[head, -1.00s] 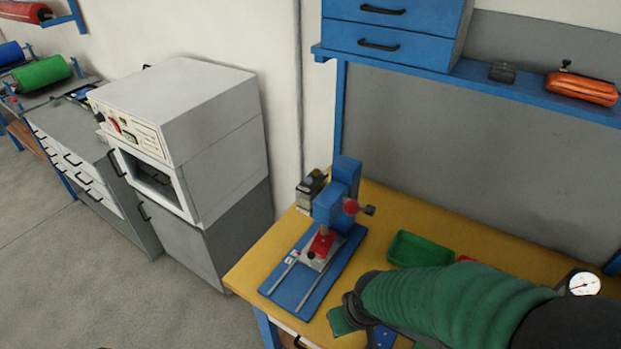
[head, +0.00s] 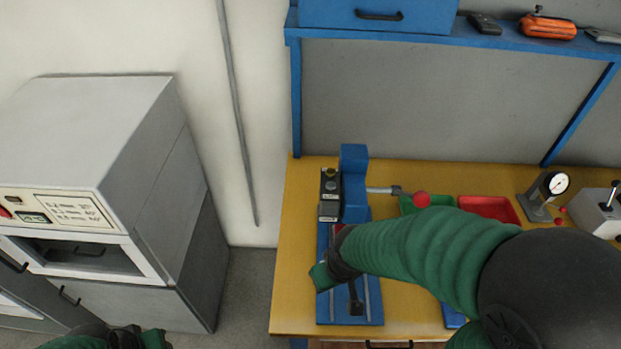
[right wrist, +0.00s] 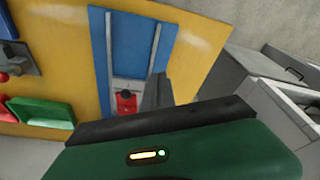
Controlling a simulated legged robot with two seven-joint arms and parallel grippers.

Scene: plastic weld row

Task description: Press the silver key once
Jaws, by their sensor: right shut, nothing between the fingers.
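I cannot make out a key that is clearly silver. A small dark control box (head: 329,194) with a pale top part stands beside the blue press column (head: 354,185) at the left end of the yellow bench. My right gripper (head: 355,300) is shut and empty over the blue press base (head: 374,312), in front of the box. The right wrist view shows its dark fingers (right wrist: 157,92) beside a red-topped fixture (right wrist: 125,102) on the blue base. My green sleeve hides part of the press. A part of my left gripper (head: 125,338) shows at the bottom left, its jaws unclear.
The red lever knob (head: 422,199) sticks out right of the press. A green tray (head: 440,201), a red tray (head: 490,207) and a dial gauge (head: 545,193) stand farther right. A grey cabinet oven (head: 100,140) is at the left, with a floor gap before the bench.

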